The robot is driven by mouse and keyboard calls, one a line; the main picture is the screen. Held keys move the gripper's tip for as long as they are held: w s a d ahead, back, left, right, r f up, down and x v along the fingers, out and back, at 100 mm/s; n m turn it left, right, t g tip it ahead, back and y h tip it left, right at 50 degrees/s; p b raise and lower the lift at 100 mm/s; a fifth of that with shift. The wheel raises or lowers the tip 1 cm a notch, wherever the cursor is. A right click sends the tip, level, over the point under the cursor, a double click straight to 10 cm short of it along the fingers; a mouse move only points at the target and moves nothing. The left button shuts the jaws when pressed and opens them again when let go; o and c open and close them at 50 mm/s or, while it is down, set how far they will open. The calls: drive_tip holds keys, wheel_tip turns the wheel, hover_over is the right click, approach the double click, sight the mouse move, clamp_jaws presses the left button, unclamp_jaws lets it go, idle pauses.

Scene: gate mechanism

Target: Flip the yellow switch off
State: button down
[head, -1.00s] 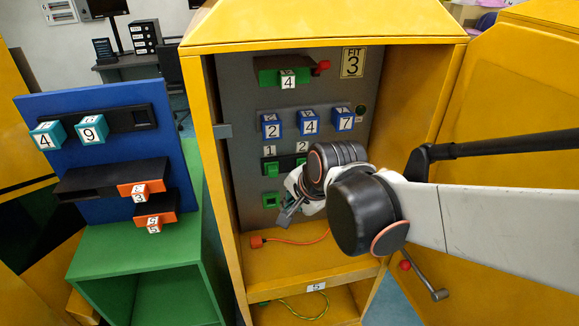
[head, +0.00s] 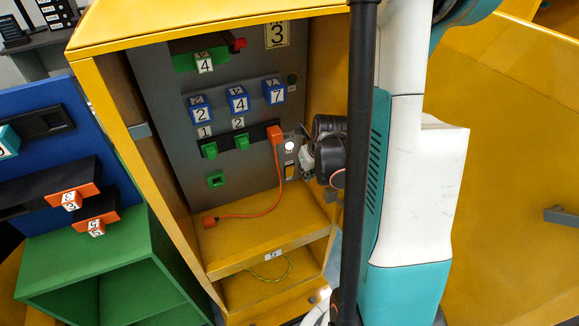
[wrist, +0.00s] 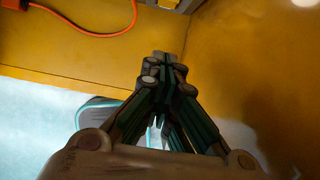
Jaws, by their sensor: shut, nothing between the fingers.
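A small yellow piece that looks like the yellow switch (head: 290,171) sits low on the right of the grey panel, below a round white light (head: 291,145), in the head view. It is too small to tell its position. My gripper (head: 304,153) is just right of it, inside the cabinet's right side. I cannot tell whether they touch. In the wrist view my gripper (wrist: 165,66) has its fingers together, with nothing between them. The wrist view does not clearly show the switch.
The yellow cabinet (head: 112,38) surrounds the panel. An orange plug (head: 275,134) has a cord (head: 255,213) running to the cabinet floor. Green sockets (head: 241,143) and blue number blocks (head: 237,99) are on the panel. A green stand (head: 62,268) is at left. My arm covers the cabinet's right side.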

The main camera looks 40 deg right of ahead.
sight(290, 172)
idle(0.3)
drive_tip(key=w+d+f+b, duration=0.2)
drive_tip(key=w+f+b, duration=0.2)
drive_tip(key=w+f, duration=0.3)
drive_tip(key=shift+x, duration=0.85)
drive_tip(key=shift+s+a, duration=0.1)
